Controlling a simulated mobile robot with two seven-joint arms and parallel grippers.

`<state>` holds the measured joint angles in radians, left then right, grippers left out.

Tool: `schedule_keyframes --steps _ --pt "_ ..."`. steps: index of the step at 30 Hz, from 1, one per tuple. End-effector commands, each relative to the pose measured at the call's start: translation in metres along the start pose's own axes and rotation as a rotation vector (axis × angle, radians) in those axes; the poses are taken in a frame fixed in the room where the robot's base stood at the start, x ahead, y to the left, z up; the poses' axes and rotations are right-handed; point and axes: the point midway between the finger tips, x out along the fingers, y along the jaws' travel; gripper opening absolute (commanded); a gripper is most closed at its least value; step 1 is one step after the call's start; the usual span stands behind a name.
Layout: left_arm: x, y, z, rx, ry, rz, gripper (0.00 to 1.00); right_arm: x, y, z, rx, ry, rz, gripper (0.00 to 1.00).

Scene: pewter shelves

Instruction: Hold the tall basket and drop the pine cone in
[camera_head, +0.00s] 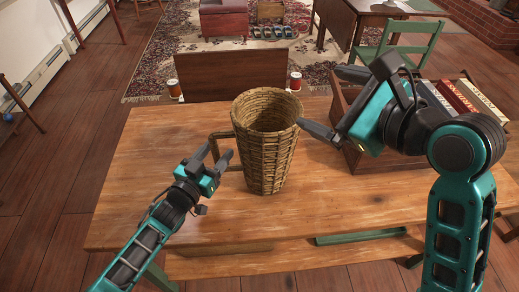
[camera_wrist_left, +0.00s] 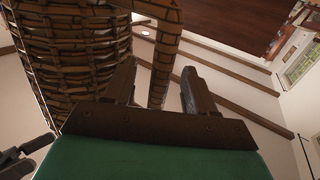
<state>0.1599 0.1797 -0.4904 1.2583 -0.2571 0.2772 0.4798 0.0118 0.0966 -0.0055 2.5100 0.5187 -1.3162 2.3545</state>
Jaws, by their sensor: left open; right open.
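A tall woven basket (camera_head: 266,150) stands upright on the wooden table, with a square handle (camera_head: 215,146) on its left side. My left gripper (camera_head: 222,154) is open at the handle. In the left wrist view, the handle's upright bar (camera_wrist_left: 163,65) shows between the two spread fingers of my left gripper (camera_wrist_left: 160,85), without a clear grip on it. My right gripper (camera_head: 322,98) is open, to the right of the basket, with one fingertip close to its rim. I see no pine cone in either view. The part of the basket's inside that shows looks empty.
A wooden crate (camera_head: 385,160) stands on the table's right side behind my right arm, with books (camera_head: 455,97) near it. Two spools (camera_head: 295,82) sit beyond the table's back edge. The table (camera_head: 150,200) is clear at left and front.

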Motion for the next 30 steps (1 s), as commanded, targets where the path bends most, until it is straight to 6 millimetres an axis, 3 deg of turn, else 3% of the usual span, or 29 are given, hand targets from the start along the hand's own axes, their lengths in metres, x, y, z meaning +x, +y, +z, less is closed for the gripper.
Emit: schedule_keyframes --steps 8,21,30 --pt "-0.015 0.000 0.001 0.000 -0.001 0.000 0.55 0.000 0.000 0.000 0.000 0.000 0.000 1.00" --pt "-0.100 0.000 0.000 0.000 -0.002 0.001 0.55 0.000 0.000 0.000 0.000 0.000 0.000 1.00" --pt "-0.120 0.000 0.000 0.000 0.000 0.000 0.55 0.000 0.000 0.000 0.000 0.000 0.000 1.00"
